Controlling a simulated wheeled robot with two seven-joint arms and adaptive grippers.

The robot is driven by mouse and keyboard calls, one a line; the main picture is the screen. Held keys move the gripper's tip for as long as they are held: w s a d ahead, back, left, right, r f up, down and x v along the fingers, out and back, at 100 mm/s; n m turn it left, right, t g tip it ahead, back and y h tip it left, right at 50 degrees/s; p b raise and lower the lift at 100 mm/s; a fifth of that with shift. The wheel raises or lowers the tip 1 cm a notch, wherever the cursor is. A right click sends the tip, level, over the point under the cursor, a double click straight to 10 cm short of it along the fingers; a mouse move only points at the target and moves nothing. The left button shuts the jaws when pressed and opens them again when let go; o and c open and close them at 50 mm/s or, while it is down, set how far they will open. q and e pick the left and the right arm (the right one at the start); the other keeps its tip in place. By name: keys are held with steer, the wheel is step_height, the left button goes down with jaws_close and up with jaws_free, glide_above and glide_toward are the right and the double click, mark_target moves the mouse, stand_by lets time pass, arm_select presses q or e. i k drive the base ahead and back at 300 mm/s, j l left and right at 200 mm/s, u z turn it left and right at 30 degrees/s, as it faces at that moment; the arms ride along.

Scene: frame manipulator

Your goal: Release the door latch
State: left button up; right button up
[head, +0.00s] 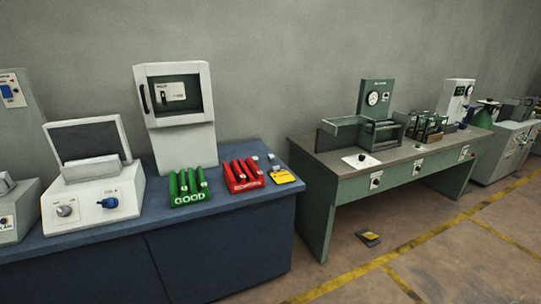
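In the head view a white cabinet (196,142) stands at the back of the blue bench. Its front has a framed dark window or door (181,112) with a dark vertical handle (145,99) on the left side. A small pale plate with a dark lever-like part (172,92) shows inside the frame; it may be the latch, but it is too small to tell its state. Neither of my grippers shows in the head view.
The blue bench (215,240) carries a white machine with a tilted lid (90,205), a green GOOD rack (189,198), a red rack (243,184) and a yellow-black device (281,177). A green workbench (345,190) stands right. Floor between is mostly clear.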

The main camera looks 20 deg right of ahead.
mark_target(162, 93)
steer(key=i+l+z, duration=0.2)
steer(key=i+l, duration=0.2)
steer(key=i+l+z, duration=0.2)
steer(key=i+l, duration=0.15)
steer(key=i, duration=0.25)
